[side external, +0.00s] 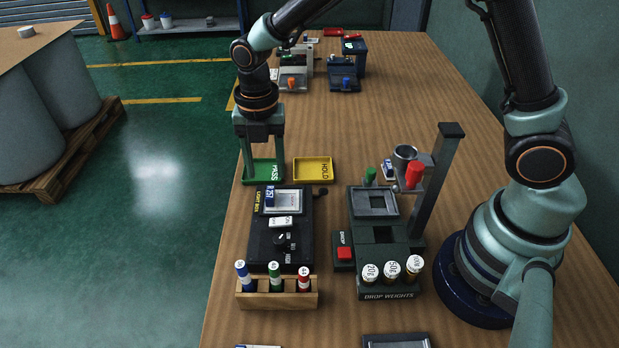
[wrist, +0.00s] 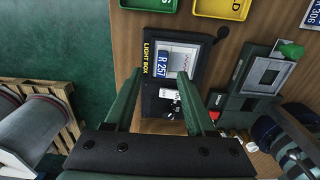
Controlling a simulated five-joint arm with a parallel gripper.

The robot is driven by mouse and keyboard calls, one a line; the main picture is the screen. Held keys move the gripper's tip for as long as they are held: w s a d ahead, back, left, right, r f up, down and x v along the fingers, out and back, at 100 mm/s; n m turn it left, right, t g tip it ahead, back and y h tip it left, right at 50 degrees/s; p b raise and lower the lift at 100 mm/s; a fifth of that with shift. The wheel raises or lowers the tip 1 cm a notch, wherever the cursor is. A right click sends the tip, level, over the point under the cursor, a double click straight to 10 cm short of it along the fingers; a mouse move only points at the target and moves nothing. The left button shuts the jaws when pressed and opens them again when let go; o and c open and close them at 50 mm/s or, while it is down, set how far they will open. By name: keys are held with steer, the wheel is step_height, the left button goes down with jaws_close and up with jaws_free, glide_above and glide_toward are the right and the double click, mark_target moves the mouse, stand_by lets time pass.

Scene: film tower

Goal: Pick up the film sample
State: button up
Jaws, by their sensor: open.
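A film sample with a blue label reading R 257 (side external: 269,197) lies on the lit window of the black light box (side external: 262,238). In the wrist view, this sample (wrist: 160,62) shows just past and between the fingertips. My gripper (side external: 264,176) is open and empty, pointing down, with its fingers apart. In the side view it overlaps the green PASS tray (side external: 263,162); its exact height is hard to tell. Another labelled piece, R 306 (wrist: 311,14), shows at the wrist view's upper right corner.
A yellow HOLD tray (side external: 313,181) sits beside the PASS tray. The drop tester (side external: 378,230) with a tall post stands right of the light box. A wooden rack (side external: 277,301) with several capped tubes stands in front. Bare table lies behind the trays.

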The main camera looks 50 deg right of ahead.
mark_target(270, 192)
steer(key=shift+s+f, duration=0.15)
steer(key=shift+f, duration=1.35)
steer(key=shift+s+f, duration=0.15)
steer(key=shift+f, duration=1.3)
jaws_close()
